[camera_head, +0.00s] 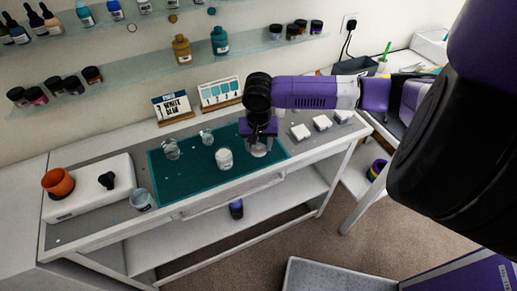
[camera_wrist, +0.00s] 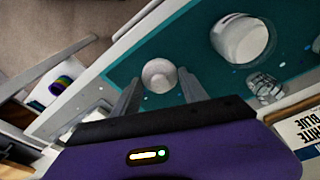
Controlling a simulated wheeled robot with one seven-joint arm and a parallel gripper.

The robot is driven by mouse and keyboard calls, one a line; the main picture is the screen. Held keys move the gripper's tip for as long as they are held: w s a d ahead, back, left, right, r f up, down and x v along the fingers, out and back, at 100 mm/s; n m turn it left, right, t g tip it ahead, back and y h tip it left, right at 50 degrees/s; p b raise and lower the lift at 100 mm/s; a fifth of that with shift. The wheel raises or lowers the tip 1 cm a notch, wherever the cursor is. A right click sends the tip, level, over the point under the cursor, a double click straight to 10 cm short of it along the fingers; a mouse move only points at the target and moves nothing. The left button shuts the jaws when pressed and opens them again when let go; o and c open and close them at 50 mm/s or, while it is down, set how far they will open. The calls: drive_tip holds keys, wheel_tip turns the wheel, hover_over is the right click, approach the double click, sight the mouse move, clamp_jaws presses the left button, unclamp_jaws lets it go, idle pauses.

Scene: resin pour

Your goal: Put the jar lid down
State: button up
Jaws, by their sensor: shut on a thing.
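My gripper (camera_head: 259,138) is low over the right part of the teal mat (camera_head: 185,187). In the wrist view my gripper (camera_wrist: 160,82) has its fingers on either side of a small round, pale grey jar lid (camera_wrist: 160,73), shut on it. In the head view the lid (camera_head: 259,151) shows just under the fingers. I cannot tell whether it touches the mat. A white, open-topped jar (camera_head: 224,159) stands on the mat left of my gripper; it also shows in the wrist view (camera_wrist: 241,40).
Small clear glasses (camera_head: 172,150) stand at the mat's back left. White blocks (camera_head: 322,123) sit right of the mat. An orange pot (camera_head: 58,183) rests on a white device (camera_head: 92,190) at the left, beside a clear cup (camera_head: 142,200). Cards (camera_head: 172,106) stand behind. The mat's front is clear.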

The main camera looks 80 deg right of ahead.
drive_tip(key=shift+f, duration=1.2)
drive_tip(key=shift+f, duration=0.15)
drive_tip(key=o, duration=1.3)
